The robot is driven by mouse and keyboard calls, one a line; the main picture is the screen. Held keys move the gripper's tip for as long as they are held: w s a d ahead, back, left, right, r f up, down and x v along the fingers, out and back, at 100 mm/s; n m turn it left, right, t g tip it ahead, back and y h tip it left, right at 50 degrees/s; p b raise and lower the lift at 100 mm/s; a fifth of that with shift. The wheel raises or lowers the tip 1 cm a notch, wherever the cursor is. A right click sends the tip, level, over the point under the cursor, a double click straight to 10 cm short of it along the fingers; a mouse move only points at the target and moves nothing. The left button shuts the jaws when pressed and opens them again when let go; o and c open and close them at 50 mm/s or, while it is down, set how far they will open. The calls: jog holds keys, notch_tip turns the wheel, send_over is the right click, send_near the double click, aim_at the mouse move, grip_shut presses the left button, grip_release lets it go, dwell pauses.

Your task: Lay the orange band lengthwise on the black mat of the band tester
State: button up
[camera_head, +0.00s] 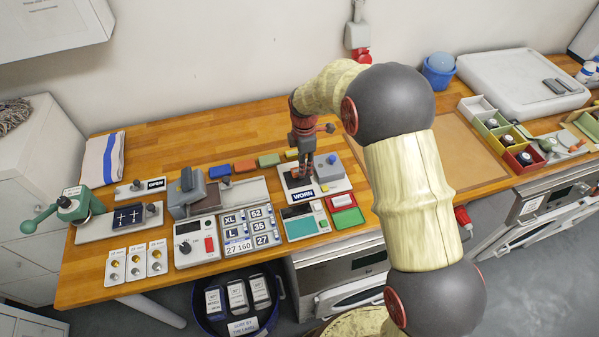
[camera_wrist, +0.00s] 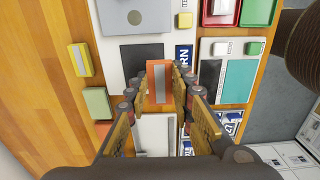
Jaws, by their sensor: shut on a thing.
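My gripper (camera_head: 303,172) points down over the band tester (camera_head: 333,184), beside its grey block with the blue knob. In the wrist view my gripper (camera_wrist: 159,88) is shut on an orange band (camera_wrist: 158,68) with a grey stripe. The band's long side runs up and down in that view. The black mat (camera_wrist: 133,55) shows beside and beyond the band, which overlaps its edge in the picture. I cannot tell whether the band touches the mat. In the head view the gripper hides the band.
The WORN sign (camera_head: 303,194) is on the tester's front side. A row with a blue piece (camera_head: 219,172), another orange piece (camera_head: 245,165), a green piece (camera_head: 268,160) and a yellow piece (camera_head: 291,154) lies behind. A teal-screened device (camera_head: 300,223) stands in front.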

jog(key=w+f, duration=0.1)
jog(key=w+a+f, duration=0.1)
jog(key=f, duration=0.1)
jog(key=shift+w+f, duration=0.3)
jog(key=shift+w, duration=0.1)
jog(key=shift+w+f, duration=0.15)
jog(key=shift+f, duration=1.4)
jog(key=shift+f+b, duration=0.15)
jog(key=shift+b, duration=0.15)
jog(key=o, duration=0.8)
jog(key=shift+o, duration=0.2)
